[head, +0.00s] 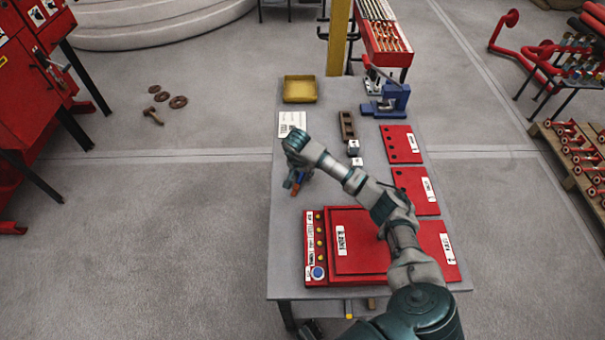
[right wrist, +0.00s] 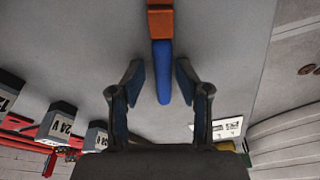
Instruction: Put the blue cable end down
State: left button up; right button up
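The blue cable end (right wrist: 162,72) shows in the right wrist view with an orange part (right wrist: 160,22) at its far end. It lies between the two fingers of my right gripper (right wrist: 160,82), with a narrow gap on each side, so the fingers are open around it. In the head view my right gripper (head: 299,174) is low over the left side of the grey table (head: 285,262), and the orange part (head: 295,189) shows just below it. The arm hides much of this spot. My left gripper is not in view.
A red panel box (head: 362,262) with buttons fills the near end of the table. Red plates (head: 402,145), a brown block (head: 347,125), small labelled cubes (head: 353,146), a blue press (head: 390,99) and a yellow tray (head: 300,89) stand farther back. A white sheet (head: 291,120) lies near the left edge.

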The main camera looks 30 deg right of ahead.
aim_at(300, 181)
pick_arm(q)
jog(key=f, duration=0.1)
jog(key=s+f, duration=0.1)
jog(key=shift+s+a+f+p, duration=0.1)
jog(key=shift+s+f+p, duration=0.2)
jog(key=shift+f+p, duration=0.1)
pick_arm(e)
jog(key=v, duration=1.2)
jog(key=shift+r, duration=0.35)
jog(key=shift+w+d, duration=0.1)
jog(key=shift+d, duration=0.05)
